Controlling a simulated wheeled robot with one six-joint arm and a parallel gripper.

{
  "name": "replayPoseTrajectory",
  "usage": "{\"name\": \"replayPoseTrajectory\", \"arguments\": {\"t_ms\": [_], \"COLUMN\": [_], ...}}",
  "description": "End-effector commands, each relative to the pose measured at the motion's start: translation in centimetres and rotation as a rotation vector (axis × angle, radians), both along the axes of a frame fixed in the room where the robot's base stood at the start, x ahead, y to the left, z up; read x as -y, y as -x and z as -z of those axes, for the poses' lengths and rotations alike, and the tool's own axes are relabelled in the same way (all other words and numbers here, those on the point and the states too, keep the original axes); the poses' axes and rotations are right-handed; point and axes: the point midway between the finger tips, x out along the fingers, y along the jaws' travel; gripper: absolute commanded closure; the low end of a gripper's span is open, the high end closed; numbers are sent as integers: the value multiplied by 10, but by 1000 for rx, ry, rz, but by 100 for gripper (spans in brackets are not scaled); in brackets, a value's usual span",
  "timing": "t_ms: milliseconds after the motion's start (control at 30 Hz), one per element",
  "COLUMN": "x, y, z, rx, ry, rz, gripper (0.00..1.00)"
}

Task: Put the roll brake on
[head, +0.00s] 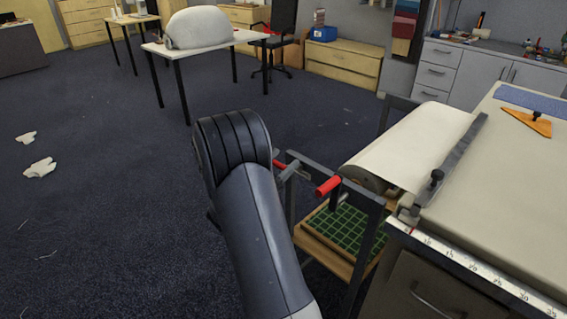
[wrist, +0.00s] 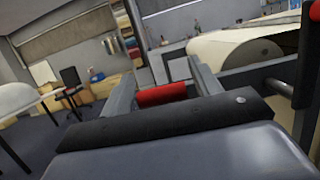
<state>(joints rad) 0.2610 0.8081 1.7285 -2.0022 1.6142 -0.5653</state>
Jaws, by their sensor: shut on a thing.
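The cloth roll (head: 420,145) lies in a dark metal frame (head: 365,200) at the left end of the long table. A red handle (head: 279,164), seemingly the brake lever's, shows just past my arm at the frame's left side. In the wrist view, my gripper (wrist: 162,92) is shut on this red handle (wrist: 160,97), which lies crosswise between the two grey fingers. A second red handle (head: 328,186) sticks out from the frame nearer the roll. Whether the brake touches the roll is hidden.
The cloth table (head: 500,200) with a ruler edge, a dark bar and an orange set square (head: 527,122) fills the right. A green-gridded tray (head: 345,232) sits low in the frame. White scraps (head: 40,168) lie on the open carpet at left.

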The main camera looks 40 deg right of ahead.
Motion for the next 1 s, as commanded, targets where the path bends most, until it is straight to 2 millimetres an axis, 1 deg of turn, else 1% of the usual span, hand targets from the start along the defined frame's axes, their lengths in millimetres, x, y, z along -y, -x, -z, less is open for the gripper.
{"name": "replayPoseTrajectory", "arguments": {"t_ms": [33,200,467,900,933,1000], "x": [-1,-1,-1,-1,-1,-1], "y": [-1,-1,-1,-1,-1,-1], "z": [8,11,12,11,11,11], "rx": [-2,3,7,9,9,9], "ry": [21,88,131,137,137,137], "rz": [-3,-3,-3,-3,-3,-2], "gripper": [81,82,82,82,39,34]}}
